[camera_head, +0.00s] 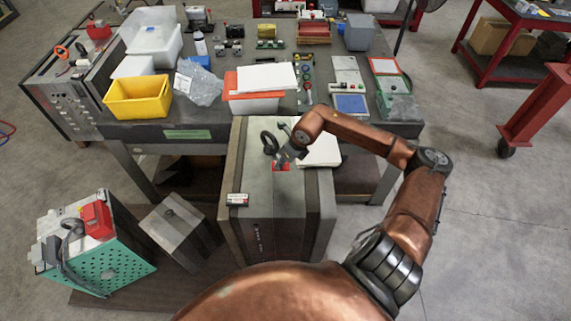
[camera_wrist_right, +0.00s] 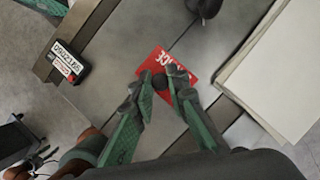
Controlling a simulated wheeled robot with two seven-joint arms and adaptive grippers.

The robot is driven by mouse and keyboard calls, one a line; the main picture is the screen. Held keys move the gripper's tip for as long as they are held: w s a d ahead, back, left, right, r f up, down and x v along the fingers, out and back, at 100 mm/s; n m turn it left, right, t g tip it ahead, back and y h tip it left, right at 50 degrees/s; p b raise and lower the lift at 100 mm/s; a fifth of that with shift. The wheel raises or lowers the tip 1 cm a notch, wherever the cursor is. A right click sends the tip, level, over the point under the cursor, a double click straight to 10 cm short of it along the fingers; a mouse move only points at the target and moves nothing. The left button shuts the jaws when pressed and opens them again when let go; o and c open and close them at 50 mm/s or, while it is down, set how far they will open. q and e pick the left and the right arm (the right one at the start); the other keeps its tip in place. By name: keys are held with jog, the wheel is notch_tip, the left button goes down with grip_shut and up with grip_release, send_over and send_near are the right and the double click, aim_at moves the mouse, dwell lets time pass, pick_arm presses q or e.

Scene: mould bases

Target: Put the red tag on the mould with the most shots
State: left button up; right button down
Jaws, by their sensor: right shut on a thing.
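The red tag (camera_head: 282,167) has white lettering and is at the top face of the large grey mould (camera_head: 272,189). The tag also shows in the right wrist view (camera_wrist_right: 181,74), with a dark knob between my fingertips. My right gripper (camera_wrist_right: 160,90) is shut on the tag by this knob. In the head view the right gripper (camera_head: 284,160) is over the rear middle of that mould. I cannot tell whether the tag touches the top. A shot counter (camera_head: 237,199) sits near the mould's left front edge; it also shows in the wrist view (camera_wrist_right: 67,62), its digits hard to read.
A smaller grey block (camera_head: 178,227) and a teal perforated box (camera_head: 105,265) with a red item on it stand at left. White sheets (camera_head: 319,150) lie on the large mould's right rear. The workbench (camera_head: 205,122) behind carries a yellow bin (camera_head: 138,98) and parts.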

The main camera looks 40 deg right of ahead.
aim_at(286, 173)
jog(key=d+f, duration=0.1)
jog(key=d+f+p, duration=0.1)
jog(key=d+f, duration=0.1)
jog(key=shift+w+f, duration=0.3)
jog(key=shift+w, duration=0.1)
jog(key=shift+w+f, duration=0.1)
jog(key=shift+f, duration=0.15)
notch_tip(286, 173, down, 3)
jog(key=shift+d+r+p, duration=0.15)
jog(key=shift+p, duration=0.85)
jog(key=shift+f, duration=0.25)
jog(key=shift+f+b, duration=0.15)
jog(key=shift+b, duration=0.15)
jog(key=c, duration=2.2)
grip_release()
jog(key=shift+c, duration=0.2)
pick_arm(q)
jog(key=shift+w+r, duration=1.6)
pick_arm(e)
jog(key=o, duration=0.4)
jog(key=shift+c, duration=0.2)
pick_arm(q)
jog(key=shift+r, duration=0.1)
